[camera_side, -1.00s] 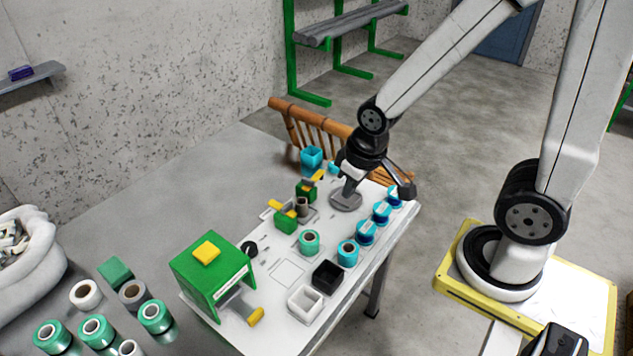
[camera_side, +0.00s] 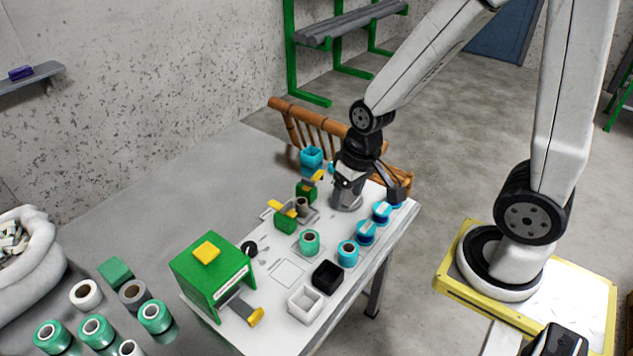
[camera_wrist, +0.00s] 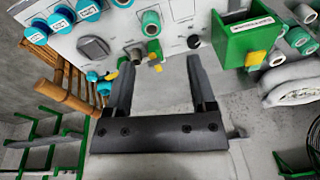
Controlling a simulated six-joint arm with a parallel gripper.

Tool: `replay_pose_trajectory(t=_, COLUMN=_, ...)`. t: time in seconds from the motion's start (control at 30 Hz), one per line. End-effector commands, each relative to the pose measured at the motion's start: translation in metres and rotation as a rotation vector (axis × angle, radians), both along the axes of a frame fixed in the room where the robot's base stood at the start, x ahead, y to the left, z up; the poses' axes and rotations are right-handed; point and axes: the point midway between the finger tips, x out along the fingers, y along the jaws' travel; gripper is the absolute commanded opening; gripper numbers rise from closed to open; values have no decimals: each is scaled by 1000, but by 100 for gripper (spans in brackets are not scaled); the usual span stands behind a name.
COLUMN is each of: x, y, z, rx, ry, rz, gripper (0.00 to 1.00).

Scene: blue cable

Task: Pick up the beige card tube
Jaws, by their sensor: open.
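Blue spools (camera_side: 365,232) line the table's right edge. A green spool (camera_side: 309,242), a black bin (camera_side: 327,275), a white bin (camera_side: 305,303) and a large green box (camera_side: 212,277) stand toward the front. A blue cup (camera_side: 311,157) is at the back by a wooden chair (camera_side: 290,118).

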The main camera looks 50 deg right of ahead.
Motion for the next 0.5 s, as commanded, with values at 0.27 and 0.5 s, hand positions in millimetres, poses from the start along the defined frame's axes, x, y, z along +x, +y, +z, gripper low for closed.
replay_pose_trajectory(t=0.27, x=12, y=4, z=-32, rx=197, ry=179, rz=-341, gripper=72)
replay_pose_trajectory(t=0.5, x=32, y=10, z=-59, rx=403, ry=313, rz=-653, gripper=72)
